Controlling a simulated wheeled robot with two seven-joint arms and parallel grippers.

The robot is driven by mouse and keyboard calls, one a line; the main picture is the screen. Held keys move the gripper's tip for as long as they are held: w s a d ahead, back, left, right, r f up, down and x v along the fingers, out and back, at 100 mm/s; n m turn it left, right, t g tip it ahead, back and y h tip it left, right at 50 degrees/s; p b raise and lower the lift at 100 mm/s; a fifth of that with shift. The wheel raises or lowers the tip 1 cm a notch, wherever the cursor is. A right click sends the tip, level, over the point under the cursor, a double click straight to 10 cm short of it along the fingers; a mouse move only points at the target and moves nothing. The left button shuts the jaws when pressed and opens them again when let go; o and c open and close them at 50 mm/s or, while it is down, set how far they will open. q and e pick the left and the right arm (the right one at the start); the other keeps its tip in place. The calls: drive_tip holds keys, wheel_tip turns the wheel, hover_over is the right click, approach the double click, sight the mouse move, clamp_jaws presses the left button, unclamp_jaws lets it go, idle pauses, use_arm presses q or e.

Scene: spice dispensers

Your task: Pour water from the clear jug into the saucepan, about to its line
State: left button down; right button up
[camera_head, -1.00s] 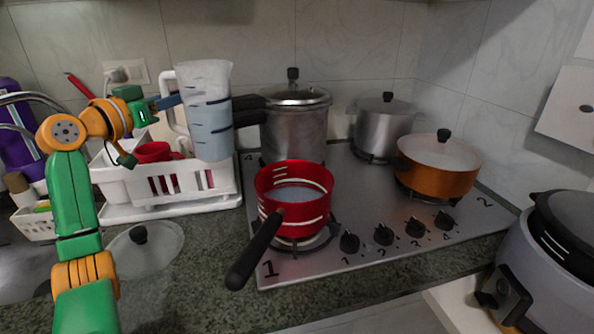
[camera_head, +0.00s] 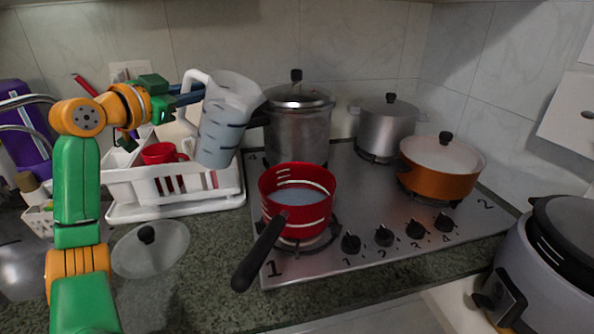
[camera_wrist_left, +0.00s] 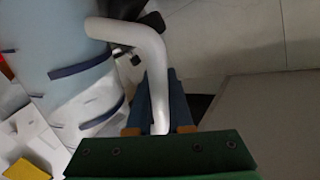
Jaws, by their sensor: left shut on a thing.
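The clear jug (camera_head: 222,122) has a white handle and dark level marks. It is held up over the dish rack's right side, tilted with its top leaning right, and has bluish water in it. My left gripper (camera_head: 190,92) is shut on its handle, which also shows between the fingers in the left wrist view (camera_wrist_left: 157,85). The red saucepan (camera_head: 297,217) stands upright on the front left burner, to the right of and below the jug. It has pale lines inside and bluish water in it. No stream is visible between jug and pan. My right gripper is not in view.
A pressure cooker (camera_head: 299,130) stands behind the saucepan, close to the jug's spout. A steel pot (camera_head: 386,127) and an orange pot (camera_head: 440,168) are further right. The white dish rack (camera_head: 150,188) holds a red mug (camera_head: 160,152). The saucepan's black handle (camera_head: 258,255) points toward the front left.

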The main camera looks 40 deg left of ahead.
sight(211, 85)
use_arm(q)
drive_tip(key=shift+w+d+r+m+p, duration=0.2)
drive_tip(key=shift+d+r+m+p, duration=0.15)
drive_tip(key=shift+d+m, duration=0.35)
drive_tip(key=shift+w+d+r+m+g+y, duration=0.2)
drive_tip(key=shift+d+m+g+y, duration=0.15)
drive_tip(key=shift+d, duration=0.2)
drive_tip(key=shift+d+r+m, duration=0.1)
drive_tip(key=shift+m, duration=0.15)
drive_tip(key=shift+w, duration=0.1)
drive_tip(key=shift+d+m+p, duration=0.2)
drive_tip(key=shift+m+p, duration=0.1)
drive_tip(key=shift+a, duration=0.1)
drive_tip(key=shift+d+r, duration=0.1)
drive_tip(key=shift+d, duration=0.1)
